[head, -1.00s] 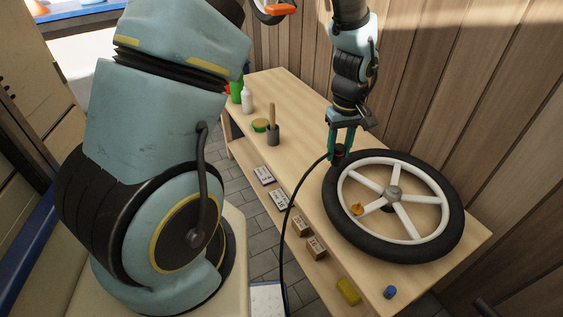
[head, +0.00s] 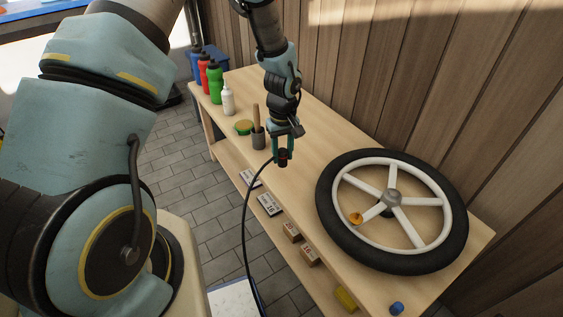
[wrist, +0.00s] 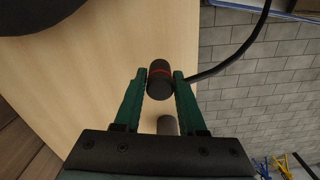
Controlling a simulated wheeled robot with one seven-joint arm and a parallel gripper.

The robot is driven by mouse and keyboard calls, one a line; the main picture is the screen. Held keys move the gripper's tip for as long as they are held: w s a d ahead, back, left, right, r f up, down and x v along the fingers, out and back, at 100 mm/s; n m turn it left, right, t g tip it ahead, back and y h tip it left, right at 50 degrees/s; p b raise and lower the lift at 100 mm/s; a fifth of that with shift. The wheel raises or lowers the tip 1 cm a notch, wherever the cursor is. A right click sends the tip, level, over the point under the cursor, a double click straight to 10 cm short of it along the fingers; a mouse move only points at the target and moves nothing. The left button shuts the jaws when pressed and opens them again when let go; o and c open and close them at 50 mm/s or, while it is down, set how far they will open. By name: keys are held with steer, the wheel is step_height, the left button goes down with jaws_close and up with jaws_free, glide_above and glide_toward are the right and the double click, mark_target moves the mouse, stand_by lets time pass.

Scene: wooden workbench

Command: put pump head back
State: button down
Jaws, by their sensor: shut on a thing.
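The pump head (head: 283,155) is a small black cylinder with a red band, on a black hose (head: 247,215) that hangs down past the bench's front edge. My gripper (head: 283,150) is shut on it and holds it above the bench top, left of the wheel. In the wrist view the pump head (wrist: 160,80) sits between the green fingers of my gripper (wrist: 160,95), with the hose leaving to the right. The wheel (head: 329,236), with a black tyre and white spokes, lies flat on the bench. An orange piece (head: 356,218) shows among its spokes. The pump body is not clearly seen.
On the bench (head: 300,185) stand a dark cup (head: 258,141) with a wooden handle, a green-yellow round item (head: 243,127), a white bottle (head: 228,101) and coloured bottles (head: 215,84). A blue cap (head: 396,308) lies near the front corner. Small boxes (head: 291,232) sit on the shelf below.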

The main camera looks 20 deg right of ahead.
mark_target(283, 150)
steer(key=shift+f, duration=1.75)
steer(key=shift+f, duration=0.15)
steer(key=shift+c, duration=2.4)
jaws_free()
step_height(283, 150, up, 12)
steer(key=shift+r, duration=0.2)
steer(key=w+a+r, duration=0.1)
steer(key=a+r, duration=0.3)
steer(key=a, duration=0.3)
steer(key=w+a+r, duration=0.1)
steer(key=a+r, duration=0.2)
steer(key=a, duration=0.4)
steer(key=s+a+r, duration=0.3)
steer(key=a, duration=0.5)
steer(key=s+a+r+m+t, duration=0.1)
steer(key=s+a+r, duration=0.2)
steer(key=a, duration=0.5)
steer(key=shift+t, duration=0.3)
